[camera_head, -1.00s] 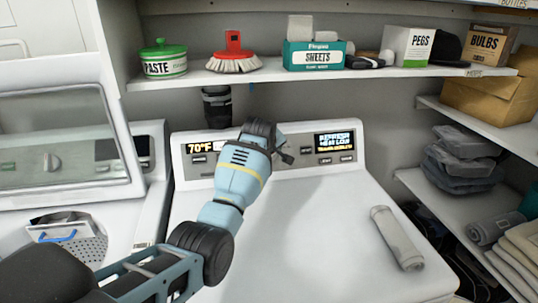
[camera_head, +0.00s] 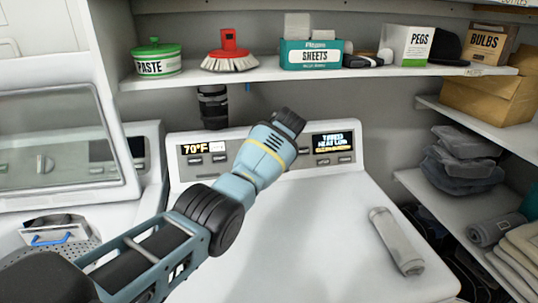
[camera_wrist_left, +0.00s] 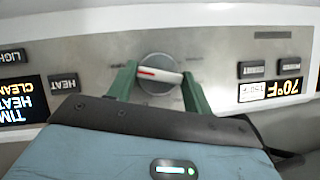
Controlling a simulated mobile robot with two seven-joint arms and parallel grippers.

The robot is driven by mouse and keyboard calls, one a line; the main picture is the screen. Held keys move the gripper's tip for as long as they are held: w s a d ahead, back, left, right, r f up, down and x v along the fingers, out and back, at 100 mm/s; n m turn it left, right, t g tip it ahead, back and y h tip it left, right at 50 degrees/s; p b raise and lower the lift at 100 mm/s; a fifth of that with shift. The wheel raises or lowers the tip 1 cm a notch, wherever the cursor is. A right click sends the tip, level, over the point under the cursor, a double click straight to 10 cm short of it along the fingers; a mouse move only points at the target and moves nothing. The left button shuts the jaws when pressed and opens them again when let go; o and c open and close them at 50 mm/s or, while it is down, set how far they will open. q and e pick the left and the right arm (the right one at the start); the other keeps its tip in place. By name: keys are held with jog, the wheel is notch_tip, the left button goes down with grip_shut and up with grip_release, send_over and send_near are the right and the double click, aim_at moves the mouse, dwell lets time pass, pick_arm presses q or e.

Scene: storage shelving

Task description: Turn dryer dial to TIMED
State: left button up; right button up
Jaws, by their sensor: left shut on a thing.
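The dryer (camera_head: 310,215) stands in the middle of the head view, with its control panel at the back. Its dial (camera_wrist_left: 158,74), silver with a white bar handle and a red mark, shows in the left wrist view. My left gripper (camera_wrist_left: 160,80) has one green finger on each side of the handle and is shut on it. In the head view my left arm hides the dial and fingers. The right display (camera_head: 334,142) appears to read TIMED, HEAT LOW; it is cut off in the wrist view (camera_wrist_left: 16,100). My right gripper is not in view.
A left display (camera_head: 197,148) reads 70°F. Panel buttons including HEAT (camera_wrist_left: 63,86) lie beside the dial. A rolled grey cloth (camera_head: 396,240) lies on the dryer's right. A shelf (camera_head: 270,74) with boxes and a brush (camera_head: 229,55) runs above. A washer (camera_head: 60,150) stands left.

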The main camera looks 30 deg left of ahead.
pick_arm(q)
jog(key=shift+f+m, duration=0.1)
jog(key=shift+m, duration=0.4)
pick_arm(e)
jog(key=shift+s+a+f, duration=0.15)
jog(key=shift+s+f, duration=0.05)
pick_arm(q)
jog(key=o, duration=0.9)
jog(key=shift+o, duration=0.2)
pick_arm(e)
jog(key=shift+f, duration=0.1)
pick_arm(q)
jog(key=v, duration=0.8)
jog(key=shift+p, duration=0.4)
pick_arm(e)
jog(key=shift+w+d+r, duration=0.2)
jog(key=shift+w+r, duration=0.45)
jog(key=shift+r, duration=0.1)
pick_arm(q)
jog(key=shift+w+d+f, duration=0.1)
jog(key=shift+f, duration=0.05)
